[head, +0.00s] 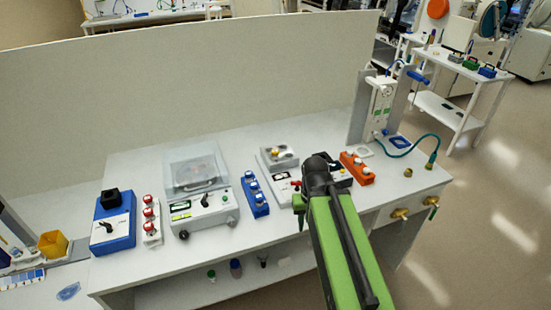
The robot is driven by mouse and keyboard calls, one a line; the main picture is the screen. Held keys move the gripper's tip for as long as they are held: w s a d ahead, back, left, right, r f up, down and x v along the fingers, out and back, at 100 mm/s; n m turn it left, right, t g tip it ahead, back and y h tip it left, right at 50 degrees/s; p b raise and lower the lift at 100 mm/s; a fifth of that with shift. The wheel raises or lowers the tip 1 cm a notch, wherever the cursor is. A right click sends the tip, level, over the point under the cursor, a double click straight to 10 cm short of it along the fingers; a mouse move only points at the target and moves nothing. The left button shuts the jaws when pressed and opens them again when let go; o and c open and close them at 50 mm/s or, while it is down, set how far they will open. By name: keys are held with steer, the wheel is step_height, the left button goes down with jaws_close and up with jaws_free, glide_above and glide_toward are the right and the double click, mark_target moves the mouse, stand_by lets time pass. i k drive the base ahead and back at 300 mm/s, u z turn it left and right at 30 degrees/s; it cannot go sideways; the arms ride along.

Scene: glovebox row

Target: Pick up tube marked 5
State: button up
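No label with a 5 can be read on any tube from here. A blue rack (255,199) on the bench holds several small white-topped items in a row. An orange rack (357,169) to its right holds similar white-topped items. A white strip with red-ringed items (151,221) stands further left. My green and black arm reaches up from the bottom over the bench's front edge, between the blue and orange racks. It hides part of the bench. My gripper's fingers cannot be made out, and no held object shows.
A grey device with a clear lid (200,190) and a blue box with a black knob (114,222) stand left. An upright stand (380,105) with a green hose is at the right. A tall panel (180,90) closes the back. Small vials (236,268) sit on the lower shelf.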

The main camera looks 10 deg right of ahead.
mark_target(274, 153)
steer(key=u, duration=2.55)
steer(key=k, duration=0.8)
steer(key=z, duration=0.85)
steer(key=i, duration=1.1)
